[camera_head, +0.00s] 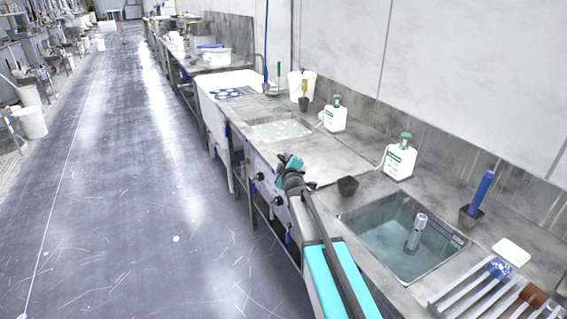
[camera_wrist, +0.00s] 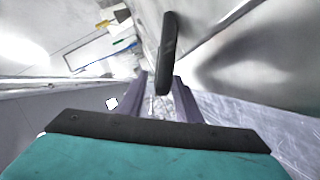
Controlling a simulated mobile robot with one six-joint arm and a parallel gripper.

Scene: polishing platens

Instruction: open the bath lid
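A flat grey metal panel (camera_head: 322,165), which looks like the bath lid, lies level with the bench top between two open basins. My gripper (camera_head: 287,164) is at its front left edge in the head view, and hides part of that edge. In the wrist view, a dark bar (camera_wrist: 167,52), likely a handle, stands out from a shiny metal surface. Its lower end shows in line with the gap between the two grey-purple fingers of my gripper (camera_wrist: 163,100). The fingers are apart. I cannot tell whether they touch the bar.
An open basin (camera_head: 350,222) of water with a grey upright piece is at the right, and a bubbly basin (camera_head: 280,130) lies behind. White bottles (camera_head: 399,162) and a small dark cup (camera_head: 348,186) stand on the bench.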

